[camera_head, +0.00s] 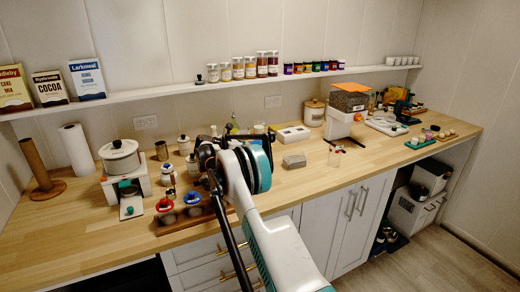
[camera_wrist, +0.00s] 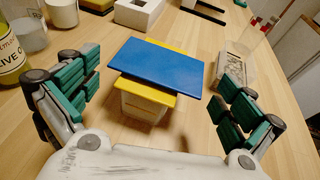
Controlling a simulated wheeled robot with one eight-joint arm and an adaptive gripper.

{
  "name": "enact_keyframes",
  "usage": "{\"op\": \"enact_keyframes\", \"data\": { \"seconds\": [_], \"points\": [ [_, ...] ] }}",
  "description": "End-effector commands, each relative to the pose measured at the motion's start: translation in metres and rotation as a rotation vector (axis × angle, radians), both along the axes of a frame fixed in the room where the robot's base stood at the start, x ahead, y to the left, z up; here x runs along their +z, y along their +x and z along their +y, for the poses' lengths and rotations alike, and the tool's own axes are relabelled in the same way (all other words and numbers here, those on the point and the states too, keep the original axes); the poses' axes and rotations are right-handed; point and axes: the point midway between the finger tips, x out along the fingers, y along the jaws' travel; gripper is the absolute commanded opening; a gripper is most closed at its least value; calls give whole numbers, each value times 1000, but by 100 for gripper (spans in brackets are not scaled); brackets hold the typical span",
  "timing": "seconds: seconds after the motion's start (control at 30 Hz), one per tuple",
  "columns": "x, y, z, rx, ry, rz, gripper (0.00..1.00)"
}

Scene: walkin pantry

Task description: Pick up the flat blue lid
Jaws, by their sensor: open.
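The flat blue lid (camera_wrist: 158,64) lies in the middle of the wrist view. It rests on top of a pale box with a yellow rim (camera_wrist: 145,98) and overhangs it, a little askew. A yellow edge also shows behind the lid. My gripper (camera_wrist: 152,82) is open, with one teal-padded finger to the left of the lid and one to the right. Neither finger touches the lid, and nothing is between them but the lid and its box. In the head view my gripper (camera_head: 207,150) is over the counter, and my arm hides the lid.
An olive oil bottle (camera_wrist: 10,52) and white cups (camera_wrist: 62,12) stand close on the left. A white box (camera_wrist: 138,13) lies behind. The wooden counter (camera_head: 300,182) has bare room to the right of my arm.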

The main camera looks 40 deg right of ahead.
Motion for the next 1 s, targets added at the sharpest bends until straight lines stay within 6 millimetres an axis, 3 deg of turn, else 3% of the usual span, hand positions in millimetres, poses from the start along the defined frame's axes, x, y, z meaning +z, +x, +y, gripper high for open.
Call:
{"op": "enact_keyframes", "data": {
  "seconds": [0.1,0.23,0.43,0.5,0.57,1.0],
  "points": [
    [-8,-1,-18,-2,0,0,100],
    [-9,-1,-28,-1,0,-1,100],
    [-8,-1,-28,-1,0,-1,98],
    [-8,-1,-28,-1,0,-1,82],
    [-8,-1,-28,-1,0,-1,76],
    [-5,-1,-28,-1,0,-1,75]
  ]
}}
